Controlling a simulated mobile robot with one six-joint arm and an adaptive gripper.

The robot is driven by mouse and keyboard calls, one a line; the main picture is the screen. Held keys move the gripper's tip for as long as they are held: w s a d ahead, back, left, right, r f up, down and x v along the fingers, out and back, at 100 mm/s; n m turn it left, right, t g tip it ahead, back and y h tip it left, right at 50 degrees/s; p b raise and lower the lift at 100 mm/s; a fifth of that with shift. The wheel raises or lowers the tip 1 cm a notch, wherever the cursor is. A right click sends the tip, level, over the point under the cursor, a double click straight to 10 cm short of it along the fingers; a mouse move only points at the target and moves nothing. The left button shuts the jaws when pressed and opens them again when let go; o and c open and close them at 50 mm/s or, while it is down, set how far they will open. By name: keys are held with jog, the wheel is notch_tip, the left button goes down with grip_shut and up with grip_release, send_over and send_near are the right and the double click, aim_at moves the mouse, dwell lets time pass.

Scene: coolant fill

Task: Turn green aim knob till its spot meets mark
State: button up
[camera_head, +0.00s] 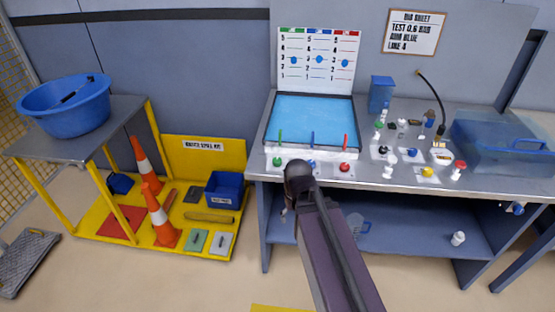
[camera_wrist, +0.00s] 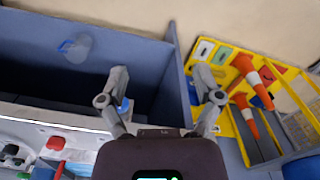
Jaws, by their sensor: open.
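The green aim knob (camera_head: 277,161) is small and sits at the front left of the white panel under the blue tray (camera_head: 313,118). A green lever (camera_head: 279,138) stands behind it. In the head view my arm's end is just right of the green knob, in front of the bench edge, and hides part of the panel front. I cannot make out the green knob in the wrist view.
A blue knob (camera_head: 311,163) and a red knob (camera_head: 345,167) share the panel. Bottles and small parts crowd the bench at right, beside a clear blue box (camera_head: 505,140). A yellow spill station with orange cones (camera_head: 160,215) stands at left. Floor lies open between.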

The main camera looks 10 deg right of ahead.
aim_at(278, 160)
jog(key=w+r+n+p, duration=0.1)
jog(key=w+r+p, duration=0.3)
jog(key=w, duration=0.5)
jog(key=w+r+n+p, duration=0.1)
jog(key=w+r+p, duration=0.3)
jog(key=w, duration=0.6)
jog(key=w+r+n+p, duration=0.1)
jog(key=w+r+p, duration=0.4)
jog(key=w, duration=0.4)
jog(key=shift+w+r, duration=0.15)
jog(key=shift+w, duration=0.2)
jog(key=shift+d, duration=0.1)
notch_tip(278, 160, down, 14)
jog(key=b, duration=1.3)
jog(key=shift+r+b, duration=0.1)
jog(key=shift+b, duration=0.3)
